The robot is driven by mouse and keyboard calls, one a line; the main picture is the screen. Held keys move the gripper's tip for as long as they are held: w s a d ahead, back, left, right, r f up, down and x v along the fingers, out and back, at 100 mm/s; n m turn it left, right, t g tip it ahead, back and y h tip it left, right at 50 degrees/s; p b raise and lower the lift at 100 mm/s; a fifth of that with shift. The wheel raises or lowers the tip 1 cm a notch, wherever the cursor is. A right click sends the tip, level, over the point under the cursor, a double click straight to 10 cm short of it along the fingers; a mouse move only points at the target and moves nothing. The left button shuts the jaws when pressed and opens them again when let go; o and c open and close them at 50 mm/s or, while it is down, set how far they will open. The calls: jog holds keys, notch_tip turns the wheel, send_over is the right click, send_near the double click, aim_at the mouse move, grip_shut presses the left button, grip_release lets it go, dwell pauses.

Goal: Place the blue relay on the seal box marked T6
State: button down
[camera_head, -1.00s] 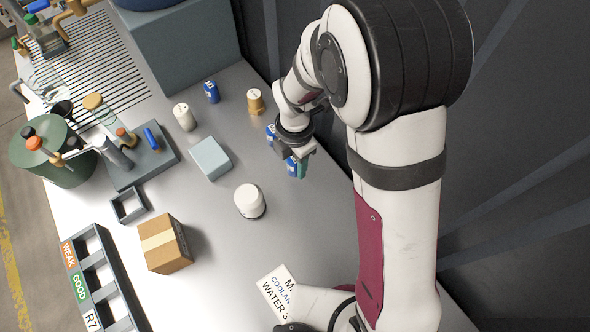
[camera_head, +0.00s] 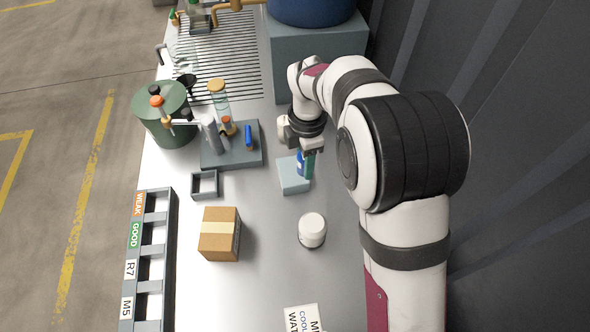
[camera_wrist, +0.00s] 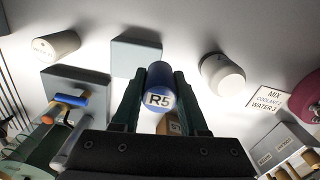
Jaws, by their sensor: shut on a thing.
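My gripper (camera_head: 305,163) is shut on a blue cylinder (camera_wrist: 160,82) with a white end label reading R5. The cylinder also shows in the head view (camera_head: 301,168), partly hidden by a green finger. No other blue item in view is labelled as a relay, and I cannot read T6 anywhere. The held cylinder is over or right beside a pale blue block (camera_head: 292,183); I cannot tell whether they touch. In the wrist view, this block (camera_wrist: 134,56) is just left of the cylinder.
A white-lidded jar (camera_head: 312,229) and a cardboard box (camera_head: 220,240) stand nearby. A grey stand (camera_head: 218,158) with a blue cylinder and a small empty frame (camera_head: 205,184) lie left. A slotted rack (camera_head: 152,273) reads WEAK, GOOD, R7, M5.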

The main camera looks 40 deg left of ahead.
aim_at(295, 180)
jog(key=shift+s+a+f, duration=0.2)
jog(key=shift+a+f, duration=0.25)
jog(key=shift+a, duration=0.1)
jog(key=shift+s+a+f, duration=0.15)
jog(key=shift+a+f, duration=0.3)
jog(key=shift+a, duration=0.1)
jog(key=shift+f, duration=1.8)
jog(key=shift+f, duration=0.1)
jog(key=shift+c, duration=2.2)
grip_release()
